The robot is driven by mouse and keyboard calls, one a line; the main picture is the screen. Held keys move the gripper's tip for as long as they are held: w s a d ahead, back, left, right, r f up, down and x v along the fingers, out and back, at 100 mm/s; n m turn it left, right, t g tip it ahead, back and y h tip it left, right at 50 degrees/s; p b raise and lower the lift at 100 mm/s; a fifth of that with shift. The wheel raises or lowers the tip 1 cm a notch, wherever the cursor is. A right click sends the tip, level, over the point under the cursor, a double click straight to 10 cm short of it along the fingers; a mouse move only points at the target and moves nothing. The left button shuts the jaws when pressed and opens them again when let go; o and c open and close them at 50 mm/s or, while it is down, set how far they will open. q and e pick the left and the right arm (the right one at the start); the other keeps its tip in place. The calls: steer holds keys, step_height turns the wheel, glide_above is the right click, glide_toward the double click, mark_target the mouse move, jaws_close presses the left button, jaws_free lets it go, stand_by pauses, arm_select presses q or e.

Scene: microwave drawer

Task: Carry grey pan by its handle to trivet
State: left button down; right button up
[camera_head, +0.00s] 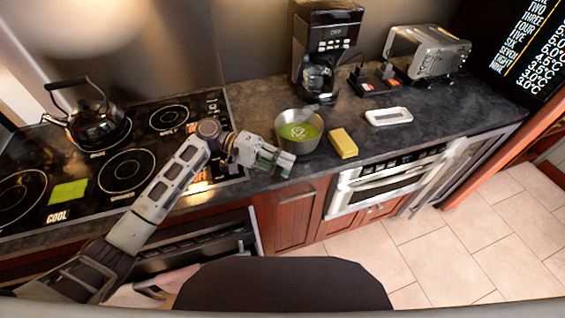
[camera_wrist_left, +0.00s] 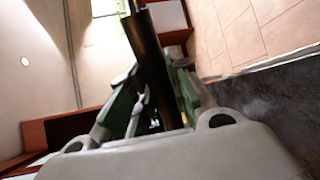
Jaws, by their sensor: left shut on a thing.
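The grey pan (camera_head: 283,118) is on or just above the dark counter, right of the cooktop, with bright green contents inside. My left gripper (camera_head: 278,163) is at the pan's near left side. In the left wrist view, its green-padded fingers (camera_wrist_left: 158,98) are shut on a long black handle (camera_wrist_left: 150,48). The head view does not clearly show the handle or whether the pan's base touches the counter. A flat green square (camera_head: 68,192) lies on the cooktop beside the word COOL; I cannot tell for sure whether it is the trivet. My right gripper is out of view.
A yellow block (camera_head: 342,143) stands close to the pan's right. A white flat item (camera_head: 388,116) lies farther right. The coffee maker (camera_head: 324,45) and toaster (camera_head: 430,55) stand behind. A black kettle (camera_head: 97,124) sits on the cooktop (camera_head: 140,195).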

arm_select(q)
steer(key=c, duration=1.7)
jaws_free()
steer(key=shift+f, duration=0.1)
steer(key=o, duration=0.4)
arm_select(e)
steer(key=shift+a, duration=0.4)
arm_select(q)
steer(key=shift+r, duration=0.2)
steer(key=shift+w+a, duration=0.15)
steer(key=shift+a, duration=0.45)
steer(key=shift+b+v, duration=1.15)
steer(key=shift+v, duration=4.25)
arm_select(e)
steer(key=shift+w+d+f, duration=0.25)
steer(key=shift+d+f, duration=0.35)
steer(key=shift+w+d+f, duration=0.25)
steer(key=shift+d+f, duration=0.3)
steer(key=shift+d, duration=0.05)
arm_select(q)
steer(key=shift+r, duration=0.1)
